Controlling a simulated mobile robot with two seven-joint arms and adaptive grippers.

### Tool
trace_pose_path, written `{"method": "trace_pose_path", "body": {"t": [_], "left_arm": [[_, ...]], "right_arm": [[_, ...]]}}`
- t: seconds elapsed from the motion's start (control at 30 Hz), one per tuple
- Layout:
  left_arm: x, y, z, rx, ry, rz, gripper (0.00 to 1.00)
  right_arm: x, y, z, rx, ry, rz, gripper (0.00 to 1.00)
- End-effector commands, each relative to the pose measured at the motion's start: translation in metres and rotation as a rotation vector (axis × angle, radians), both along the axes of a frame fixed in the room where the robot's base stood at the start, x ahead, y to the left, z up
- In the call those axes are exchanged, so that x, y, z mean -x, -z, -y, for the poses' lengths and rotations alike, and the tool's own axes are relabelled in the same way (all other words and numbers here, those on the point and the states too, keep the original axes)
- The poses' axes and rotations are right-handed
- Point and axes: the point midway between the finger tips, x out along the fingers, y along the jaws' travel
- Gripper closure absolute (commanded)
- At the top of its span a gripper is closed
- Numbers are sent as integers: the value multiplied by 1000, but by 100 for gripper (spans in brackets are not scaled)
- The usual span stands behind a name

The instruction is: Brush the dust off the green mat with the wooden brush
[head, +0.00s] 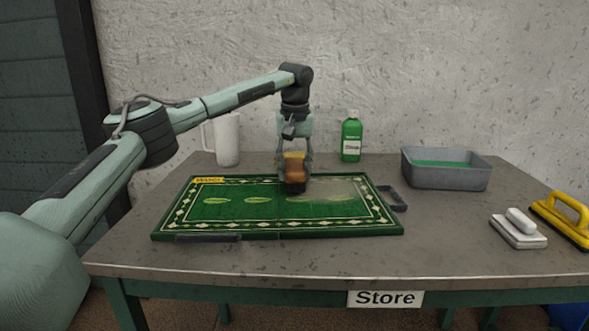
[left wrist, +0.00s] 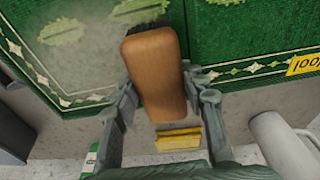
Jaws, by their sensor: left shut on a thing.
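The green mat (head: 240,223) lies flat on the table, with a pale patterned border and leaf shapes. A greyish dusty patch (head: 345,190) shows on its right part, and also in the left wrist view (left wrist: 95,60). My left gripper (head: 294,172) points down over the mat's middle, toward its far side, and is shut on the wooden brush (head: 295,170). In the left wrist view the brush (left wrist: 155,75) sits between the fingers, its dark bristles at or just above the mat; I cannot tell if they touch. My right gripper is not in view.
A white jug (head: 227,140) and green bottle (head: 351,138) stand behind the mat. To the right are a grey tub (head: 446,170) with green contents, a white scrubber (head: 518,230) and a yellow-handled tool (head: 565,217). A dark clamp-like piece (head: 393,198) sits at the mat's right edge.

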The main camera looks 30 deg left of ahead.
Motion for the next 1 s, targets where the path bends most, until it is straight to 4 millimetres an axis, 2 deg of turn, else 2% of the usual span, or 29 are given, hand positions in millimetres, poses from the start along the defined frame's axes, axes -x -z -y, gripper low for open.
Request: {"method": "trace_pose_path", "body": {"t": [0.57,1.0], "left_arm": [[0,11,0,0,0,1,95],[-24,10,31,-1,1,1,95]], "right_arm": [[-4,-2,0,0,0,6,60],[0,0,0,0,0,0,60]]}}
